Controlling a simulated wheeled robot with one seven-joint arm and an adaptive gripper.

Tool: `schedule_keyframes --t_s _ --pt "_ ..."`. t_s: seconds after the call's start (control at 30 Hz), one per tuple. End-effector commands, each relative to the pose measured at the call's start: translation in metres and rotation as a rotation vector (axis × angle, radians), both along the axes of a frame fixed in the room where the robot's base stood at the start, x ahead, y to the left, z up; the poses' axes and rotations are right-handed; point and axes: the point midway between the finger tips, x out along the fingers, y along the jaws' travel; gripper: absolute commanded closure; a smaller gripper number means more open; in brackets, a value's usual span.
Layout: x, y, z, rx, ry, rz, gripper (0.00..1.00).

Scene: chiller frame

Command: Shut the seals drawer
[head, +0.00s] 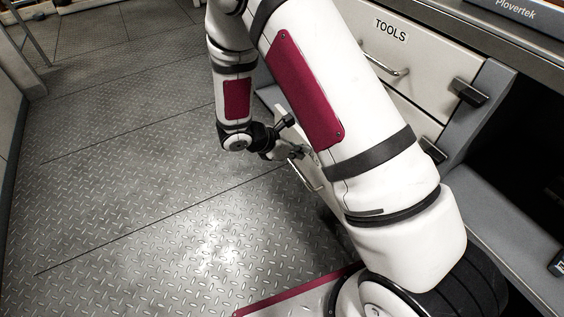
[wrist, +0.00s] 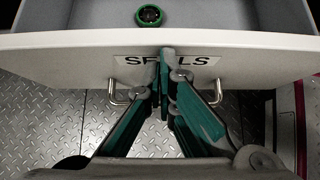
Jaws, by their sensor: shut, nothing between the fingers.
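The seals drawer (wrist: 60,62) stands open in the wrist view, its pale front running across the picture and its grey inside showing beyond. Its label reads SEALS, with the middle letters hidden by my fingers. Its metal handle (wrist: 121,97) is below the label, partly covered by my gripper. My gripper (wrist: 164,58) is shut and empty, its green fingertips at the label on the drawer front; I cannot tell if they touch. In the head view my gripper (head: 282,151) is low beside the drawer, which is mostly hidden behind my arm.
A small round green and black object (wrist: 149,15) lies inside the open drawer. The tools drawer (head: 376,45) above looks shut, with a bar handle. A grey worktop edge (head: 520,30) runs above it. The metal tread-plate floor (head: 130,190) to the left is clear.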

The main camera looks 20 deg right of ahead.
Motion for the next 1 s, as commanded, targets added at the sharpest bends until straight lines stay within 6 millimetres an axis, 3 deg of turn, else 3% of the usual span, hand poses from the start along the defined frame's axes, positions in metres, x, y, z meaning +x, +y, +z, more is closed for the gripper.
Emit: schedule_keyframes --t_s 0.2,0.5,0.7,1.0 --pt "0.009 -0.063 0.000 -0.002 -0.001 -0.006 1.00" --pt "0.021 -0.136 -0.001 -0.001 -0.001 -0.003 1.00" --pt "0.027 -0.170 0.000 -0.001 -0.001 -0.002 1.00" --pt "0.030 -0.191 0.000 0.000 0.000 0.000 1.00"
